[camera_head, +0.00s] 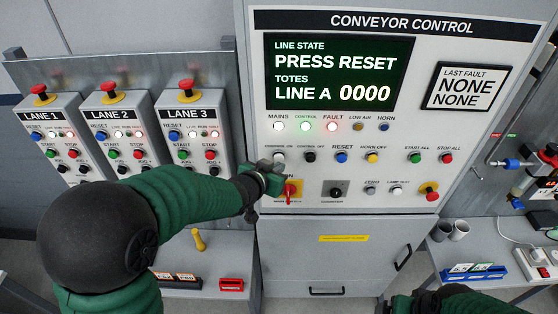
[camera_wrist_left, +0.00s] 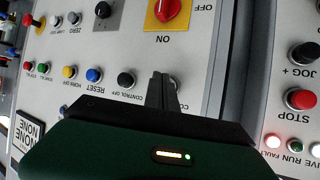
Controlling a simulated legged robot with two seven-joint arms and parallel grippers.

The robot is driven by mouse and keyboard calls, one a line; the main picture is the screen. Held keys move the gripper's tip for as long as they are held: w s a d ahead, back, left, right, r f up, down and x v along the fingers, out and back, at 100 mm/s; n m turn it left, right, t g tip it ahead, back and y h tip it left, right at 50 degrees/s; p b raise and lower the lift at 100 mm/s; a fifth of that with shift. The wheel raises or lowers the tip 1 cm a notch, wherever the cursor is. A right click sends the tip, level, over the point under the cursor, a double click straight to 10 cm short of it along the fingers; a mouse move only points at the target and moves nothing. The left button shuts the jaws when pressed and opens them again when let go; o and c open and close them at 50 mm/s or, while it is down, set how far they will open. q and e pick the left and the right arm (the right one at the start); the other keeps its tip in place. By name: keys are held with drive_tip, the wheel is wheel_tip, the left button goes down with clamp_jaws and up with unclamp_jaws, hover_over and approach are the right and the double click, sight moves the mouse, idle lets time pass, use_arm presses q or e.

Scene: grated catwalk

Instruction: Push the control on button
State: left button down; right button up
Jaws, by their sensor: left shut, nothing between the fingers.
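The control on button (camera_head: 279,157) is a small pale button at the left end of the panel's upper button row. In the left wrist view, its pale edge (camera_wrist_left: 173,82) shows beside my fingers, which cover most of it and part of its label. My left gripper (camera_head: 279,165) is shut and empty, with its tips at or just in front of this button; I cannot tell whether they touch. In the left wrist view the shut fingers (camera_wrist_left: 162,84) point at the panel. Of my right arm, only a dark green part shows at the bottom edge of the head view.
The black control off button (camera_head: 310,157) and blue reset button (camera_head: 341,157) are to the right. The red-and-yellow mains switch (camera_head: 291,191) is just below my left gripper. The display (camera_head: 338,72) reads "PRESS RESET". Lane boxes (camera_head: 120,125) stand left.

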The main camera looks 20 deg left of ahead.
use_arm(q)
drive_tip(key=shift+s, duration=0.2)
drive_tip(key=s, duration=0.1)
drive_tip(key=s+d+b, duration=0.1)
drive_tip(key=s, duration=0.2)
drive_tip(key=shift+s+d+b, duration=0.25)
drive_tip(key=shift+s+b, duration=0.05)
drive_tip(key=shift+s, duration=0.1)
idle(0.3)
drive_tip(key=shift+f, duration=0.1)
